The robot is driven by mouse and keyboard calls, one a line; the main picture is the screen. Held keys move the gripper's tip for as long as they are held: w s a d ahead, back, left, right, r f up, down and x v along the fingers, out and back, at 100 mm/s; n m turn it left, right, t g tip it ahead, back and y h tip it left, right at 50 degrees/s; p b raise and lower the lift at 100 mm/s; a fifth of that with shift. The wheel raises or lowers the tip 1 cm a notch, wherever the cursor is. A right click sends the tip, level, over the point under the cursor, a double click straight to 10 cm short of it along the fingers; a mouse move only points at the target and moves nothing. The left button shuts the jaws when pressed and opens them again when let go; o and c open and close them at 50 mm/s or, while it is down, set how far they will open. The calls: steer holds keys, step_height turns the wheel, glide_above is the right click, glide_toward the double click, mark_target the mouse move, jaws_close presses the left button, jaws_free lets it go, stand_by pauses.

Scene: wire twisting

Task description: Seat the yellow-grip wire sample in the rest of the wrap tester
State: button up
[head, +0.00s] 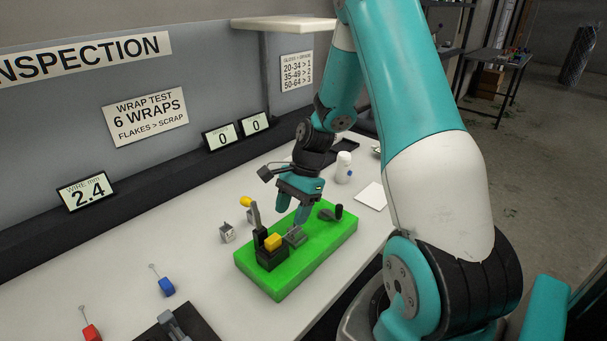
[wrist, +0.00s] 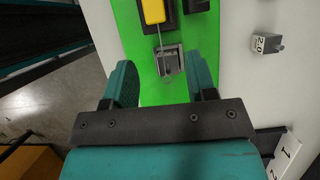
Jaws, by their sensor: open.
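The wrap tester is a bright green base (head: 325,240) carrying a black block (head: 268,257), a grey metal block (head: 295,236) and an upright lever with a yellow knob (head: 247,202). The yellow grip (head: 273,242) of the wire sample lies at the black block. In the wrist view the yellow grip (wrist: 153,11) is at the top, and its thin wire runs to the grey metal block (wrist: 168,60). My gripper (head: 293,212) is over the base beside the grey block. In the wrist view its fingers (wrist: 163,82) are apart, with nothing gripped between them.
A blue-grip sample (head: 167,287) and a red-grip sample (head: 91,332) stand on the white table, near a dark tray (head: 178,325). A white bottle (head: 343,167) and a white card (head: 371,196) are behind and right.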

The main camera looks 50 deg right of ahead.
steer(key=v, duration=1.2)
steer(key=shift+b, duration=0.4)
steer(key=shift+a, duration=0.1)
step_height(320, 180, up, 3)
steer(key=n, duration=0.5)
glide_above(283, 237)
steer(key=s+a+r+n+h, duration=0.15)
steer(key=s+a+n, duration=0.25)
steer(key=a+n, duration=0.55)
steer(key=s+a+r+n, duration=0.2)
steer(key=s+a+n, duration=0.8)
steer(key=s, duration=0.3)
steer(key=shift+a+y+b, duration=0.35)
steer(key=shift+a+b, duration=0.1)
steer(key=shift+a, duration=0.3)
steer(key=shift+w, duration=0.1)
steer(key=shift+c, duration=0.2)
